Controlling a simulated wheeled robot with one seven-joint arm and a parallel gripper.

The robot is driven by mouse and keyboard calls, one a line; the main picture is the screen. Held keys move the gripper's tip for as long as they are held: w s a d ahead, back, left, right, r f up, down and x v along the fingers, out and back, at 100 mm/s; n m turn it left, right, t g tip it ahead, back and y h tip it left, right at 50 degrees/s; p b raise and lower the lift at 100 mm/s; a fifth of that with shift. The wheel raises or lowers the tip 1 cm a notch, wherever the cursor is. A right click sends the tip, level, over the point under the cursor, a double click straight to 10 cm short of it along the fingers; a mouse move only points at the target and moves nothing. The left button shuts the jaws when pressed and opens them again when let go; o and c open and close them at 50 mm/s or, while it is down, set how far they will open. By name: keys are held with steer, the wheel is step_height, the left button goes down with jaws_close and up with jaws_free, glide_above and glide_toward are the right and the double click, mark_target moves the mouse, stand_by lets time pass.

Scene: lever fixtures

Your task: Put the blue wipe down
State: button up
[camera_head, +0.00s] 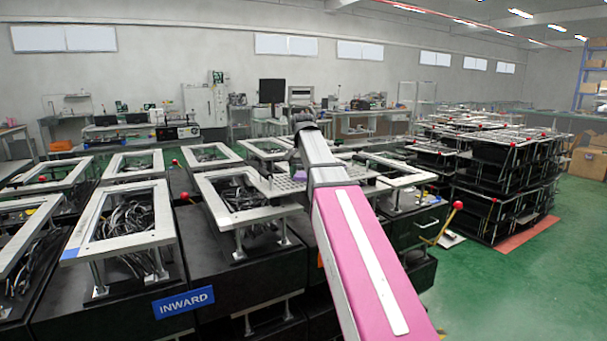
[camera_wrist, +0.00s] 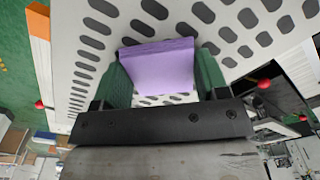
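The wipe (camera_wrist: 157,68) looks lavender rather than plain blue, a folded soft block in the wrist view. It sits between the two green fingers of my gripper (camera_wrist: 161,62), which press against its left and right sides. Behind it lies a pale perforated plate (camera_wrist: 85,45) with dark oval holes. I cannot tell whether the wipe touches the plate. In the head view the perforated plate (camera_head: 284,187) lies across the fixtures beside my pink arm. My arm hides most of the gripper there, and I cannot make out the wipe clearly.
Black fixtures with grey metal frames (camera_head: 125,212) and cables fill the left and middle. Red-knobbed levers (camera_head: 458,205) stick up among them. A blue INWARD sign (camera_head: 183,302) is on a front face. Green floor (camera_head: 520,280) is clear at the right.

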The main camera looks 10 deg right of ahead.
mark_target(303, 176)
steer(key=shift+o, duration=0.6)
steer(key=shift+s+a+f, duration=0.1)
steer(key=shift+s+f, duration=0.1)
steer(key=shift+s, duration=0.05)
step_height(303, 176, up, 13)
steer(key=shift+f, duration=0.2)
